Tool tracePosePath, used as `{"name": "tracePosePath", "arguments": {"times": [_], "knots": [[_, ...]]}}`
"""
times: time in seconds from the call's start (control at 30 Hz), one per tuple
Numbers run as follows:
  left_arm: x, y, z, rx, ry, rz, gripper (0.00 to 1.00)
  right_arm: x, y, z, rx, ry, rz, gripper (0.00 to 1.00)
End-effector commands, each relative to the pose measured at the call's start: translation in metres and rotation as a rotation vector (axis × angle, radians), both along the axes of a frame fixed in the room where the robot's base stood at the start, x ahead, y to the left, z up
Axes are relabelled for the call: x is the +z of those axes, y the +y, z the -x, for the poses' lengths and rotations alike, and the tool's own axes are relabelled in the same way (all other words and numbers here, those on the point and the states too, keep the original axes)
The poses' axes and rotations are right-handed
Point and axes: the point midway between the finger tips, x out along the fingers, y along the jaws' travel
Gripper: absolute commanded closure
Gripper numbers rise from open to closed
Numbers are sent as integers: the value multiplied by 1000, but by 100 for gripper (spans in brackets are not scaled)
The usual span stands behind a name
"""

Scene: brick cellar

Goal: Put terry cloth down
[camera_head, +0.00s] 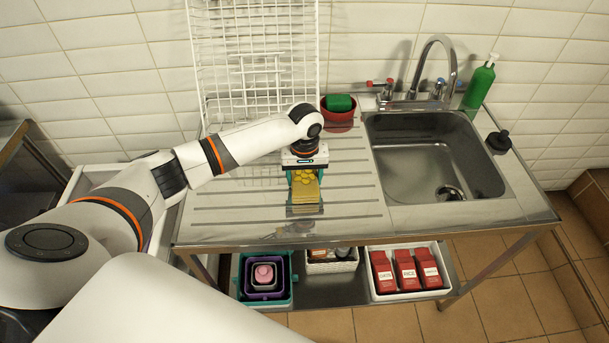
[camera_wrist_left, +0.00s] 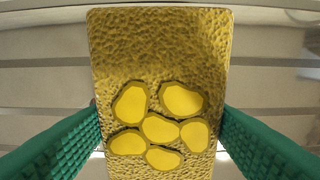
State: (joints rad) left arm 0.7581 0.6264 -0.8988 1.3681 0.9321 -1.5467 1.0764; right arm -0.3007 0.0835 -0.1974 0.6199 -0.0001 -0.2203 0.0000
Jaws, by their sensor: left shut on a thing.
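The terry cloth (camera_head: 305,194) is a yellow, rough-textured rectangle with brighter yellow rounded patches. My left gripper (camera_head: 304,180) is shut on it over the ribbed steel drainboard (camera_head: 235,210). In the left wrist view the cloth (camera_wrist_left: 160,60) stands between the green ribbed fingers of my left gripper (camera_wrist_left: 160,125), one at each side edge. I cannot tell whether the cloth's lower end touches the drainboard. My right gripper is not in view.
A white wire rack (camera_head: 255,60) stands behind the drainboard. A red bowl with a green sponge (camera_head: 339,104) sits at the back, beside the sink (camera_head: 435,160). A green bottle (camera_head: 479,83) and black stopper (camera_head: 499,141) stand right of it.

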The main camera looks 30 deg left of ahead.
Motion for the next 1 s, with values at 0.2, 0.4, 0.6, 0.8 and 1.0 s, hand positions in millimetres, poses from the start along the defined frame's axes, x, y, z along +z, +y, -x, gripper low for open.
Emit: {"name": "tracePosePath", "arguments": {"times": [0.2,0.4,0.6,0.8,1.0], "knots": [[-3,0,0,0,0,0,21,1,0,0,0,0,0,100],[-2,0,0,0,0,0,15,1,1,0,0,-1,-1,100],[3,0,-1,0,-3,1,15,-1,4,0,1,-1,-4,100],[35,0,-1,-2,-5,1,15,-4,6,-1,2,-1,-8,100],[79,0,-2,-1,-5,1,15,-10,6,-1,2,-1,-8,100]]}}
